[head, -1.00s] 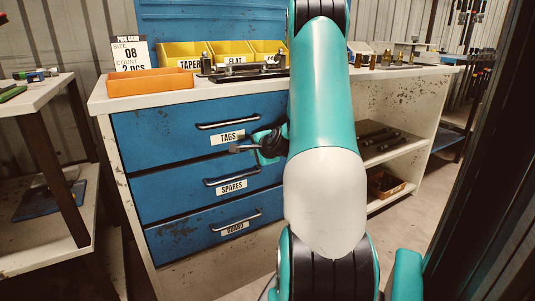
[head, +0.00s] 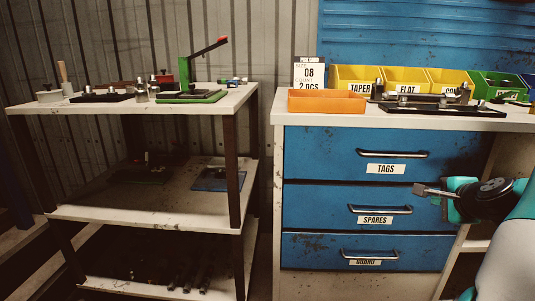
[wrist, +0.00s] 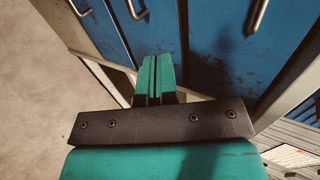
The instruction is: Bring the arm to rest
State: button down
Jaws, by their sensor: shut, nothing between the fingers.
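My gripper (head: 420,190) is shut and empty. In the head view it points left, in front of the right end of the blue drawers, about level with the gap between the TAGS drawer (head: 330,160) and the SPARES drawer (head: 325,205). In the wrist view the two fingers (wrist: 155,80) lie together, with blue drawer fronts and handles beyond them. I cannot tell the exact gap between fingers and drawers. My arm is mostly cut off at the right edge of the head view.
The bench top holds an orange tray (head: 327,101), a pick card (head: 309,72) and yellow bins (head: 405,76). A shelved table (head: 50,107) with a green lever press (head: 190,97) stands at left. A gap separates table and cabinet. The GUARD drawer (head: 310,252) is shut.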

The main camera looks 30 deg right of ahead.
jog(key=w+a+r+n+y, duration=0.2)
jog(key=w+a+n+y, duration=0.55)
jog(key=a, duration=0.65)
jog(key=w+a+r+n+g+y, duration=0.1)
jog(key=a+r+n+g+y, duration=0.15)
jog(key=a+n, duration=1.1)
jog(key=s+a+r+n+g, duration=0.1)
jog(key=s+a+n+g, duration=0.35)
jog(key=s+a, duration=0.4)
jog(key=s+a+r+n+g, duration=0.1)
jog(key=s+a+n+g, duration=0.35)
jog(key=a, duration=0.65)
notch_tip(320, 180, up, 32)
jog(key=s+n+t+p, duration=0.1)
jog(key=s+p, duration=0.1)
jog(key=p, duration=3)
jog(key=shift+f, duration=0.15)
